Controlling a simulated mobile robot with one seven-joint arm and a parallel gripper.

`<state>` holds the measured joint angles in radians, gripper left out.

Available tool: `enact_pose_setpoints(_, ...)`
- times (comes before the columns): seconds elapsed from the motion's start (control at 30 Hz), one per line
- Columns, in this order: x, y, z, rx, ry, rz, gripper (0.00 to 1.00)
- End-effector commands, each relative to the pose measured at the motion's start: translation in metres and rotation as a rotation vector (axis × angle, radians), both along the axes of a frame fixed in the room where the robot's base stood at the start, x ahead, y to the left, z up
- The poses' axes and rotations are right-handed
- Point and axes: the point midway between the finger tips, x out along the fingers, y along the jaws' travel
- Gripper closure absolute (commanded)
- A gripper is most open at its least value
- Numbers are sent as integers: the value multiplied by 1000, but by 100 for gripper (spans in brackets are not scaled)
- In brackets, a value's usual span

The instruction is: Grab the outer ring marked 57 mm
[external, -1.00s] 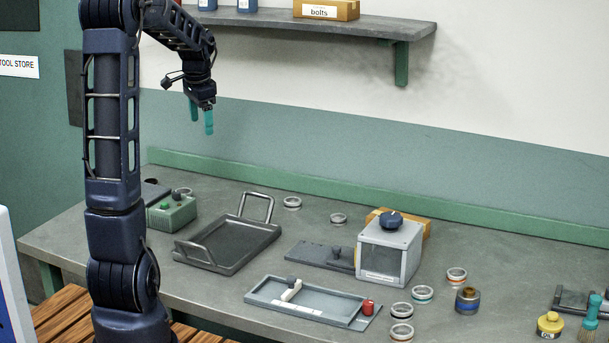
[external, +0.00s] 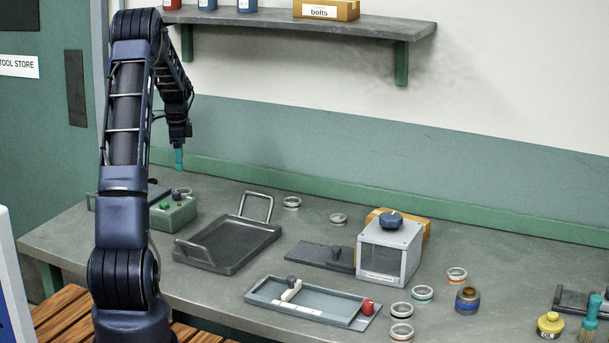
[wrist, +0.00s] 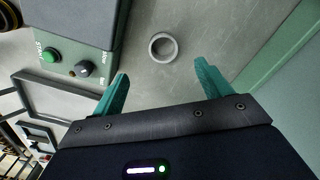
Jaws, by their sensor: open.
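Several metal rings lie on the bench, and no size marking is readable on any of them. One plain grey ring (external: 182,191) lies behind the green control box at the left. It seems to be the ring in the wrist view (wrist: 163,48), lying flat beyond and between my fingertips. Two plain rings (external: 292,203) (external: 338,219) lie at mid-bench. Rings with coloured bands (external: 422,293) (external: 456,274) (external: 401,332) lie at the right, with another (external: 401,310) among them. My gripper (external: 179,160) is open and empty above the left back bench; its teal fingers (wrist: 163,82) point toward the ring.
The green control box (external: 172,214) with a button and knob stands close to the left ring. A dark handled tray (external: 228,247), a grey fixture (external: 310,303) and a windowed grinder housing (external: 389,252) stand right of it. A green rail (external: 330,191) edges the bench back.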

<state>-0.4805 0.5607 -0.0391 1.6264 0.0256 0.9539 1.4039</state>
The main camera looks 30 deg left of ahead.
Motion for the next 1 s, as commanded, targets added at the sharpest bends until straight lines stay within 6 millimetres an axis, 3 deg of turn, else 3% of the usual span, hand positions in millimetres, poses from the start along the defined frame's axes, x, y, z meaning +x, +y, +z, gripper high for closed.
enact_pose_setpoints(0.17, 1, 2, -12, -1, 2, -5, 23)
enact_pose_setpoints(0.5, 2, 1, -55, -1, 2, -6, 23)
enact_pose_setpoints(0.77, 4, 0, -73, -1, 3, -5, 23)
enact_pose_setpoints(1.0, 7, -1, -104, -1, 2, -4, 23)
